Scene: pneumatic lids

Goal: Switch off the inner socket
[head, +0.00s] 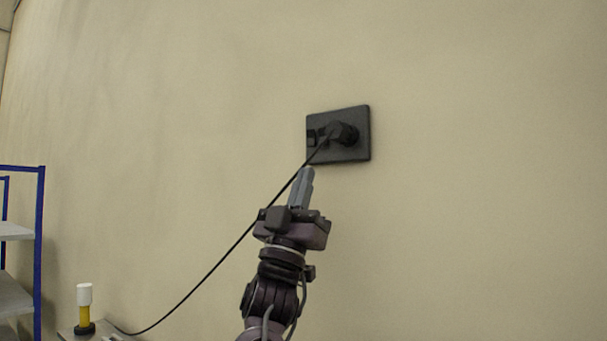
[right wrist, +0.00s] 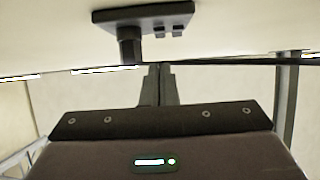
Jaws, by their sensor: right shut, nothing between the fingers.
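A black socket plate (head: 362,118) is fixed to the beige wall; it also shows at the top of the right wrist view (right wrist: 104,16). A black plug (head: 343,133) sits in its right part. Small dark switches (head: 311,139) are on its left part; two blocks show beside the plug in the right wrist view (right wrist: 170,30). My left gripper is out of view.
A blue-framed shelf (head: 40,250) stands at the far left. A white and yellow cylinder on a dark base (head: 84,308) stands on a surface at the lower left, where the cable ends up. The wall right of the plate is clear.

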